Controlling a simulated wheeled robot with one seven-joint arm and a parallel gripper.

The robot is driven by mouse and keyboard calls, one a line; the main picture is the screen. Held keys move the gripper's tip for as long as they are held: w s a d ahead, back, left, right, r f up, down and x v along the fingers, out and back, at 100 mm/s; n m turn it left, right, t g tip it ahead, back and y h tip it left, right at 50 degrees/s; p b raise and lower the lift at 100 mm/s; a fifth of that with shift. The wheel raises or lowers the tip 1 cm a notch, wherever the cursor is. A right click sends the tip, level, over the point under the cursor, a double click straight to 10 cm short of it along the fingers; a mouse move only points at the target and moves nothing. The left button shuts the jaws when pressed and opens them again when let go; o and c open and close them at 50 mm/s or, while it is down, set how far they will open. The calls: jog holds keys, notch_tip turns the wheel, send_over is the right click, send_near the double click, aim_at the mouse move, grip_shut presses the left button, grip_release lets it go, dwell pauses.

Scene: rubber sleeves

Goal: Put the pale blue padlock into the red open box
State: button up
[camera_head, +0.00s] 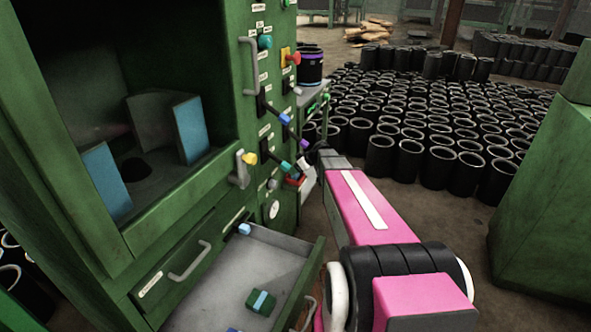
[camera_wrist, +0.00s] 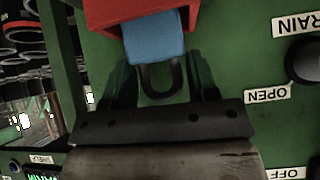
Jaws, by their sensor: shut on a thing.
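The pale blue padlock (camera_wrist: 154,40) is in the wrist view, its dark shackle (camera_wrist: 160,82) hanging toward my gripper (camera_wrist: 162,76). My gripper is shut on the padlock, with dark fingers on both sides of the shackle; the exact contact is hard to make out. The red open box (camera_wrist: 113,10) is at the top of the wrist view, against the green cabinet face. The padlock's body overlaps the box's opening; how deep it sits cannot be told. In the head view the red box (camera_head: 294,180) is small and partly hidden on the cabinet side.
The green cabinet (camera_head: 262,130) carries several coloured knobs and levers close to my arm. Black sleeves (camera_head: 410,155) crowd the floor behind.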

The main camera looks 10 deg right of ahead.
jog(key=shift+a+f, duration=0.1)
jog(key=shift+f, duration=0.05)
jog(key=o, duration=1.2)
jog(key=shift+f, duration=0.1)
jog(key=shift+o, duration=0.2)
